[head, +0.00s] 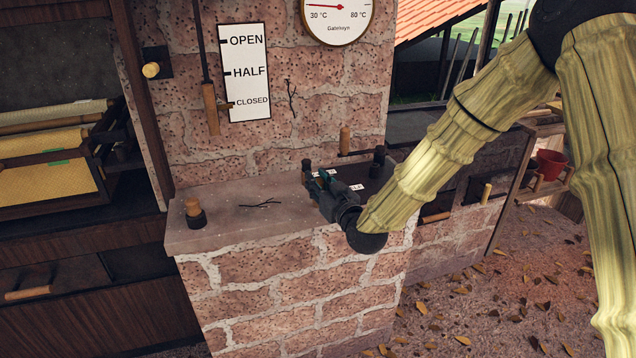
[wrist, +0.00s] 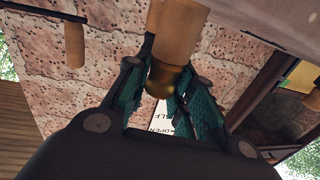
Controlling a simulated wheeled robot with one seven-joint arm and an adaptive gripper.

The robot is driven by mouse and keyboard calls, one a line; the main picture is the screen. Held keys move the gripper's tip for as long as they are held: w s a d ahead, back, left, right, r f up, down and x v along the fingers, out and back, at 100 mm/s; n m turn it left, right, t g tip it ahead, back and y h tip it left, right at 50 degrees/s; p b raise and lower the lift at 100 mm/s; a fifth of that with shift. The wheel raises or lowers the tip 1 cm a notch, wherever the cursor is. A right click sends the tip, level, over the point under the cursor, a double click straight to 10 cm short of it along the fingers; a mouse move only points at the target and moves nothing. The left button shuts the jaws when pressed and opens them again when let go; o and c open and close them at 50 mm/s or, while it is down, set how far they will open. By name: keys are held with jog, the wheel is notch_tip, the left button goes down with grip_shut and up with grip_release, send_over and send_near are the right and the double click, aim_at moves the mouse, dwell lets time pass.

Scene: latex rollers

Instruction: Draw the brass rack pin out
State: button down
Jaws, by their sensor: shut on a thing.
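A brass-coloured round pin head (head: 151,70) shows on a black plate at the upper left, beside the rack with yellow sheets, and looks seated. I take it as the brass rack pin. My gripper (head: 318,181) is well to its right, low over the stone ledge. In the wrist view its teal fingers (wrist: 160,100) are shut around the brass end (wrist: 164,78) of a wooden handle (wrist: 178,30). The handle's far end is out of frame. In the head view the fingers hide the held thing, and I cannot tell what it is fixed to.
The ledge (head: 235,231) carries a wooden knob on a black base (head: 193,212), a dark twig and black posts by my gripper. A wooden crank handle (head: 345,139) stands behind. A damper handle (head: 210,109) hangs beside the OPEN/HALF/CLOSED sign (head: 246,73). The sheet rack (head: 50,163) is at left.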

aim_at(318, 179)
jog(key=shift+r+p, duration=0.4)
jog(key=shift+r, duration=0.3)
dwell(0.7)
jog(key=shift+r+p, duration=1.9)
jog(key=shift+r, duration=1.55)
